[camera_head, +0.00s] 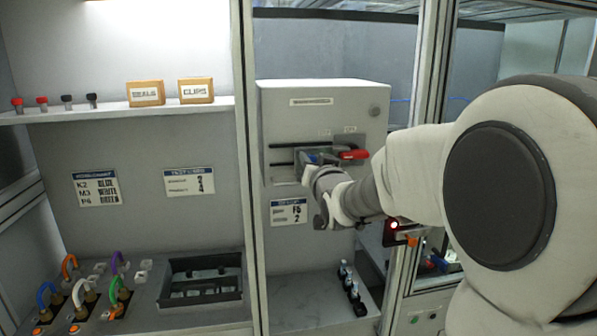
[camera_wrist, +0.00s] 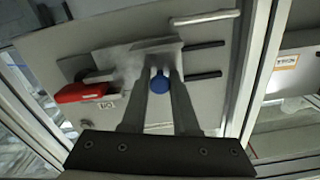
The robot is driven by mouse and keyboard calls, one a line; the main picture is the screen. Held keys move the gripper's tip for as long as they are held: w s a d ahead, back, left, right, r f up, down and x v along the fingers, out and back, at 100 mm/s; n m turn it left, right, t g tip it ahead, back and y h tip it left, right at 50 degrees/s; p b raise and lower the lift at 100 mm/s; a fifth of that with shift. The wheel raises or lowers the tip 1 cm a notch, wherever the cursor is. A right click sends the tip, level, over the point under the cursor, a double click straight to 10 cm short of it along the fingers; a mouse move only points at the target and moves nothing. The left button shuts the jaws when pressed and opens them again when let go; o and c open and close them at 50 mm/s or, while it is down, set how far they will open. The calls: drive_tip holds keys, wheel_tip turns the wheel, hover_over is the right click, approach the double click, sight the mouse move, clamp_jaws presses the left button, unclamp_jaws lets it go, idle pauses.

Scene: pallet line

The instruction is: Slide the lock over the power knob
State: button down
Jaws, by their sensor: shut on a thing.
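The power knob is a red handle (camera_head: 353,154) on the front of the grey box. In the wrist view the red handle (camera_wrist: 83,92) is at left, uncovered. The lock appears to be a grey sliding plate (camera_wrist: 122,62) with a blue grip (camera_wrist: 160,85), on a slotted track left of the red handle in the head view. My gripper (camera_head: 312,163) reaches the front of this plate. In the wrist view its two fingers (camera_wrist: 161,68) are on either side of the blue grip, shut on the lock. The fingers hide part of the plate and the exact contact.
The grey box (camera_head: 330,95) has two dark horizontal slots and labels. Left are a shelf (camera_head: 120,112) with two small boxes, a black tray (camera_head: 200,293) and several coloured hooped pieces. A frame post (camera_head: 247,200) stands left of the box. My arm covers the right side.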

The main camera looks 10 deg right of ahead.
drive_tip(key=shift+d, duration=0.3)
drive_tip(key=c, duration=0.7)
unclamp_jaws()
drive_tip(key=shift+d, duration=0.15)
drive_tip(key=shift+o, duration=0.2)
drive_tip(key=shift+s, duration=0.25)
drive_tip(key=s+b, duration=0.3)
drive_tip(key=s, duration=1.4)
